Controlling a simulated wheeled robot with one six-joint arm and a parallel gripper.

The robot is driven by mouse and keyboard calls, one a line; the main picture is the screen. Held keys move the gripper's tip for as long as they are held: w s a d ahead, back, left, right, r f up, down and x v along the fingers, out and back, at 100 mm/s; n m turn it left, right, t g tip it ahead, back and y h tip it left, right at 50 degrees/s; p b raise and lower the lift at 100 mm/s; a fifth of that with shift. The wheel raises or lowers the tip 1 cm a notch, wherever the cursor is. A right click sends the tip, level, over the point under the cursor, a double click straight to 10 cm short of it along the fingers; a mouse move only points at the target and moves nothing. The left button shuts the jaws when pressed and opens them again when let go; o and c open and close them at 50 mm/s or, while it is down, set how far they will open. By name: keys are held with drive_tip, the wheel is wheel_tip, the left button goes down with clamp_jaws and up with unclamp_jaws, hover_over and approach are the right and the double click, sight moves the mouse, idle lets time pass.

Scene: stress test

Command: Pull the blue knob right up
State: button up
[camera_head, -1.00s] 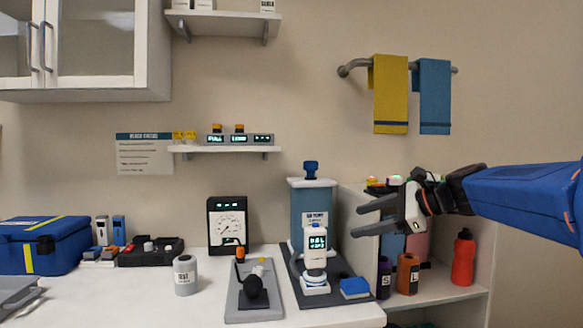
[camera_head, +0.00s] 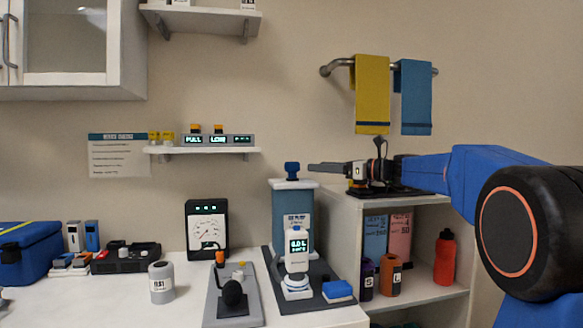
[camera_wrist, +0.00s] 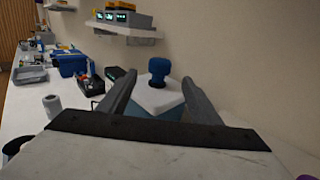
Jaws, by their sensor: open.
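The blue knob (camera_head: 292,171) stands on the white top (camera_head: 292,184) of a blue column-shaped pump unit (camera_head: 296,222) on the counter. In the wrist view the knob (camera_wrist: 159,71) lies ahead, between the lines of my two fingers and beyond their tips or near them. My gripper (camera_head: 312,169) is level with the knob, just to its right in the head view. In the wrist view my gripper (camera_wrist: 157,88) is open, with nothing between its fingers. I cannot tell exactly how far the fingertips are from the knob.
A white display unit (camera_head: 297,247) stands in front of the column. A blue sponge-like block (camera_head: 338,289) lies to its right. A wall shelf (camera_head: 205,150) is up to the left. A cabinet (camera_head: 355,215) with bottles is at the right, under my arm.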

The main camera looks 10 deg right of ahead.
sight(292, 166)
drive_tip(key=x, duration=1.1)
drive_tip(key=shift+w+a+f, duration=0.1)
drive_tip(key=shift+w+a, duration=0.15)
drive_tip(key=shift+w, duration=0.05)
clamp_jaws()
wheel_tip(292, 166, up, 20)
drive_tip(key=shift+s+r, duration=0.1)
drive_tip(key=shift+r, duration=0.1)
unclamp_jaws()
drive_tip(key=shift+f, duration=0.15)
drive_tip(key=shift+d, duration=0.1)
